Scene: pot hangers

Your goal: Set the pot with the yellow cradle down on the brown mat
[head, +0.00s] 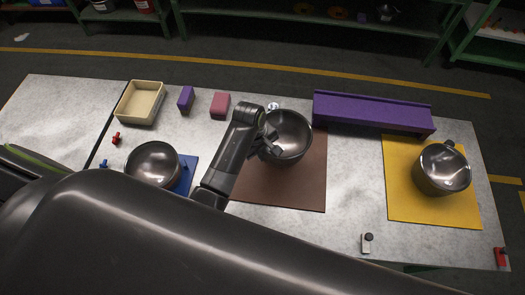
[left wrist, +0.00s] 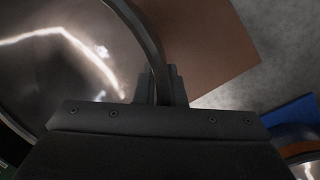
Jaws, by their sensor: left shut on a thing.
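My left gripper (head: 268,146) is shut on the left side of this pot. In the left wrist view the fingers (left wrist: 162,88) pinch a dark curved strip of the pot (left wrist: 60,60), and the brown mat lies beyond. I cannot tell whether the pot touches the mat. No yellow cradle shows on it; its underside is hidden. My right gripper is not in view.
Another pot (head: 152,164) stands at the blue mat (head: 188,178) on the left, and one (head: 442,169) on the yellow mat (head: 402,205) on the right. A purple bar (head: 372,112), purple block (head: 186,98), pink block (head: 220,104) and beige bin (head: 142,102) line the back.

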